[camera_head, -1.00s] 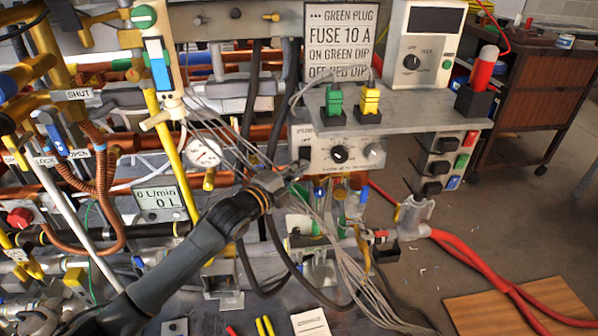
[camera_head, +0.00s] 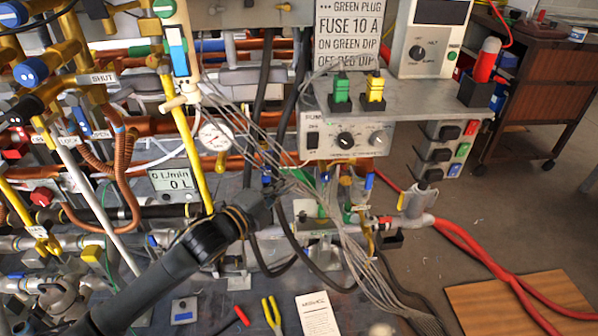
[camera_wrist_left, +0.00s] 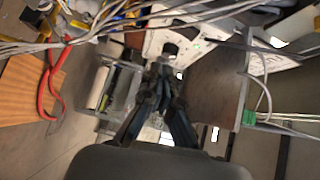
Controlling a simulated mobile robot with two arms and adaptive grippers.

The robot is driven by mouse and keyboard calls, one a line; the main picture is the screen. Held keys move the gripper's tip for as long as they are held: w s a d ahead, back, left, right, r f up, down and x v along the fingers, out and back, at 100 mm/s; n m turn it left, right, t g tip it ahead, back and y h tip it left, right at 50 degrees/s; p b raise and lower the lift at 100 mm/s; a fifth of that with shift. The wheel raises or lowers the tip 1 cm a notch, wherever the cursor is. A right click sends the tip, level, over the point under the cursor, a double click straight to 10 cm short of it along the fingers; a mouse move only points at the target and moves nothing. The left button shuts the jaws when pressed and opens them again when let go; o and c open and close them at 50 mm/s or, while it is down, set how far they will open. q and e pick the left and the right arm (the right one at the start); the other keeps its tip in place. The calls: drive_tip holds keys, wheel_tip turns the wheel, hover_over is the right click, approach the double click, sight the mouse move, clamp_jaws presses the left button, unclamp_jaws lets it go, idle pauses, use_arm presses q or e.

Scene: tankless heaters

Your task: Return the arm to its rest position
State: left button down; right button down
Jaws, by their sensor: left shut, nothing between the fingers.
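My left arm comes in from the lower left in the head view, dark grey with a tan band at the wrist. Its gripper (camera_head: 277,187) is below and left of the grey control box (camera_head: 325,147) with a black knob. It is in front of a bundle of thin grey wires and apart from the box. In the left wrist view the gripper's dark fingers (camera_wrist_left: 166,72) are together, with nothing between them. My right gripper is not in view.
Pipes, a white gauge (camera_head: 216,136) and a meter reading "0 L" (camera_head: 172,181) crowd the left. Black cables hang behind the gripper. Red cables (camera_head: 470,250) run to the right. Pliers (camera_head: 271,312) and a paper (camera_head: 318,315) lie at the front. Floor on the right is mostly clear.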

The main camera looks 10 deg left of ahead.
use_arm(q)
drive_tip(key=shift+v, duration=0.85)
drive_tip(key=shift+f, duration=0.1)
